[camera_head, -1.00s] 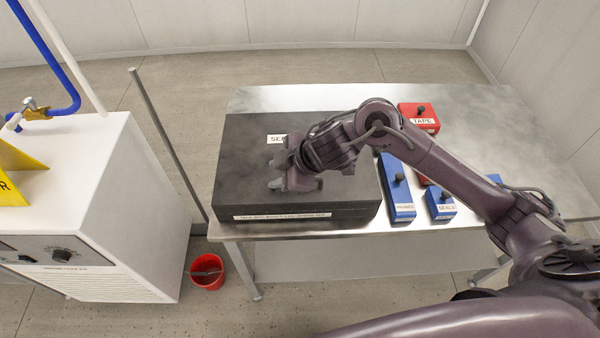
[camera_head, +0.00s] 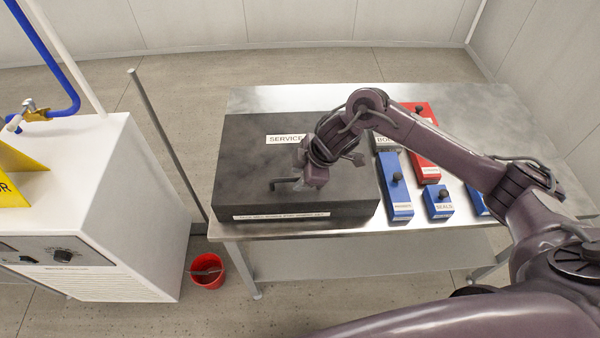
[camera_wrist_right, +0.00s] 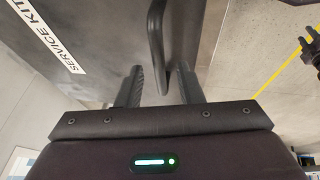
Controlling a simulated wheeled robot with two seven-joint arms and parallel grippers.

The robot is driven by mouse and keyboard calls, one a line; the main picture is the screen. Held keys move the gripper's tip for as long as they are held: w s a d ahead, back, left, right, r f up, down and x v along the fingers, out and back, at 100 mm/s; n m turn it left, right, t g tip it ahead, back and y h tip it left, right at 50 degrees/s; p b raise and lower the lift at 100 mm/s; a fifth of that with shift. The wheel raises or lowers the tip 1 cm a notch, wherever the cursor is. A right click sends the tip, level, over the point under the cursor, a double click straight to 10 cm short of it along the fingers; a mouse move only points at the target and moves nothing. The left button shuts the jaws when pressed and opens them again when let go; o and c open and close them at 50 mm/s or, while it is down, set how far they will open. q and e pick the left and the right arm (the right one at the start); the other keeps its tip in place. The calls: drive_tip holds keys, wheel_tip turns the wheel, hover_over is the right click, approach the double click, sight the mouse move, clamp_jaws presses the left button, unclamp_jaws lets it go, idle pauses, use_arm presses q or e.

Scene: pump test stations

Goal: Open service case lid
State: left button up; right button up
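The black service case (camera_head: 240,160) lies on the metal table with its lid down. Its SERVICE label (camera_head: 285,139) is partly covered by my right arm; the label reads SERVICE KIT in the wrist view (camera_wrist_right: 48,38). A dark handle (camera_head: 285,184) shows near the front of the lid. My right gripper (camera_head: 318,180) is low over the lid, just right of the handle. In the right wrist view the gripper (camera_wrist_right: 160,84) has its fingers apart, with the curved handle bar (camera_wrist_right: 157,45) reaching into the gap between them. I cannot tell whether they touch. My left gripper is out of view.
Blue boxes (camera_head: 396,190), a red box (camera_head: 424,167) and a partly hidden grey box (camera_head: 386,142) stand right of the case. A white machine (camera_head: 95,150) and a thin post (camera_head: 165,140) stand left. A red bucket (camera_head: 207,270) is on the floor.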

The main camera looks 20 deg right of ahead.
drive_tip(key=shift+c, duration=0.3)
clamp_jaws()
drive_tip(key=shift+w, duration=0.1)
